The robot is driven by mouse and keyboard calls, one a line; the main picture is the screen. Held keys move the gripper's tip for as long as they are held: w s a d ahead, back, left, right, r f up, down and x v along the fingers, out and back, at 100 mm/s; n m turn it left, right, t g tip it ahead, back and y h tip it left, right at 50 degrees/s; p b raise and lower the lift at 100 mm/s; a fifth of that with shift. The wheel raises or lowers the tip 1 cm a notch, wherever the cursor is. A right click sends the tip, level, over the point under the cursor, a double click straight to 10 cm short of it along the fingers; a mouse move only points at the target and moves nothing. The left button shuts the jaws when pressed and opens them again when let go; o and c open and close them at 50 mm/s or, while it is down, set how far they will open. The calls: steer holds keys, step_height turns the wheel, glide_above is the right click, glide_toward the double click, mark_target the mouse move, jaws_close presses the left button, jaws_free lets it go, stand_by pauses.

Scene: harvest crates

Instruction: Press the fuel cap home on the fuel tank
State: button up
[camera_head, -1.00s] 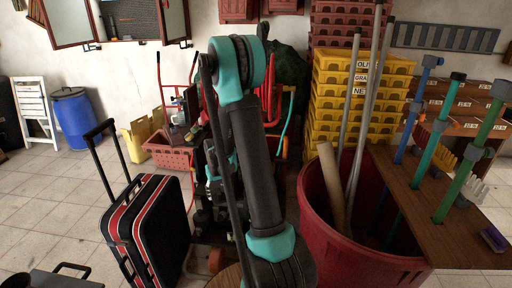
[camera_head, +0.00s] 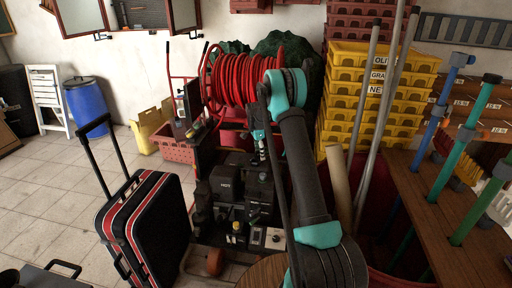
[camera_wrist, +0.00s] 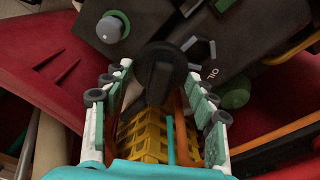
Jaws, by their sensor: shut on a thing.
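My gripper (camera_wrist: 160,90) has its white and green fingers on both sides of a black ribbed cap (camera_wrist: 161,68), which I take to be the fuel cap. The cap is held at the fingertips, above a dark surface marked "OIL" (camera_wrist: 208,72). I cannot tell whether it touches anything below. In the head view my gripper (camera_head: 261,145) hangs above a dark machine (camera_head: 232,188) marked "HOT". The cap is too small to pick out there. Which part is the fuel tank is unclear; the opening under the cap is hidden.
A grey knob (camera_wrist: 112,27) and a green cap (camera_wrist: 236,93) flank the gripper. A red hose reel (camera_head: 245,75) stands behind the machine. A black suitcase (camera_head: 148,225) is at left, yellow crates (camera_head: 375,95) and a tool rack (camera_head: 430,215) at right.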

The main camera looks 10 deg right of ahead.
steer(key=w+a+m, duration=0.1)
steer(key=w+m, duration=0.5)
steer(key=shift+a+g, duration=0.3)
steer(key=shift+a, duration=0.05)
steer(key=shift+r, duration=0.1)
steer(key=shift+f, duration=2.45)
steer(key=shift+f, duration=0.55)
steer(key=o, duration=1.2)
